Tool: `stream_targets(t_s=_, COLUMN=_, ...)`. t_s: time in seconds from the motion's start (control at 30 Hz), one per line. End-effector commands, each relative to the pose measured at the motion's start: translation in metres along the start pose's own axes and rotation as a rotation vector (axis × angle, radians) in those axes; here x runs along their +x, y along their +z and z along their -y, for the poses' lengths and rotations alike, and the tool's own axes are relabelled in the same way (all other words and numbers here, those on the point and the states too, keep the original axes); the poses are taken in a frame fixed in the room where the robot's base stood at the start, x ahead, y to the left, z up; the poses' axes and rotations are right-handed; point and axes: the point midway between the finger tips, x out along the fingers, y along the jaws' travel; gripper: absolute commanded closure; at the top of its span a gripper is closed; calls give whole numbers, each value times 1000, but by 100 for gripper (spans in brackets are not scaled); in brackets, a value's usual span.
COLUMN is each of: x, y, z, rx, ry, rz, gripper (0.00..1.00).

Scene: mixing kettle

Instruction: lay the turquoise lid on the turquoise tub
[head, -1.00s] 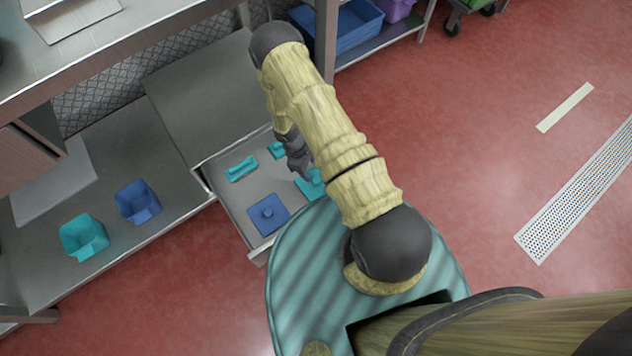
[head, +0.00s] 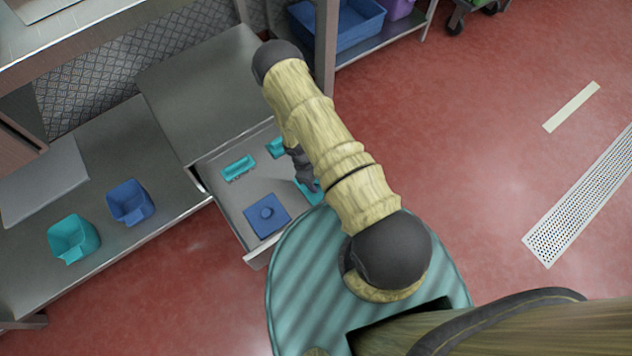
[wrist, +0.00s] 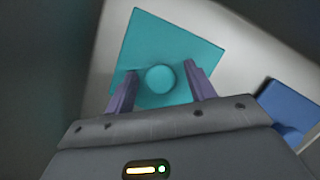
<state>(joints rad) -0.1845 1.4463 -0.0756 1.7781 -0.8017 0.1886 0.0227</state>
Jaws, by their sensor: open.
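The turquoise lid (wrist: 180,42) is a flat square with a round knob (wrist: 160,79) at its middle. It lies in the open drawer, where the head view shows only part of it (head: 312,194) beside my arm. My gripper (wrist: 161,70) is open over the lid, with one finger on each side of the knob in the wrist view. I cannot tell how far the fingertips are above the lid. In the head view my gripper (head: 308,184) is partly hidden by my arm. The turquoise tub (head: 74,240) stands open on the steel counter at the left.
A blue tub (head: 130,203) stands next to the turquoise one. The drawer (head: 228,202) also holds a blue lid (head: 266,214) and two turquoise pieces (head: 238,167). A grey board (head: 45,182) lies on the counter behind the tubs. The counter's front is clear.

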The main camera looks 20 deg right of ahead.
Motion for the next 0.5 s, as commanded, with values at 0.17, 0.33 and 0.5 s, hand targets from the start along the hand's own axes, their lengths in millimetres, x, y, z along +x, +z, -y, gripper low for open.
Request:
stream_targets(t_s=0.17, x=0, y=0, z=0, rx=0, ry=0, rz=0, gripper=55)
stream_targets(t_s=0.33, x=0, y=0, z=0, rx=0, ry=0, rz=0, gripper=89)
stream_targets(t_s=0.5, x=-1, y=0, z=0, rx=0, ry=0, rz=0, gripper=93)
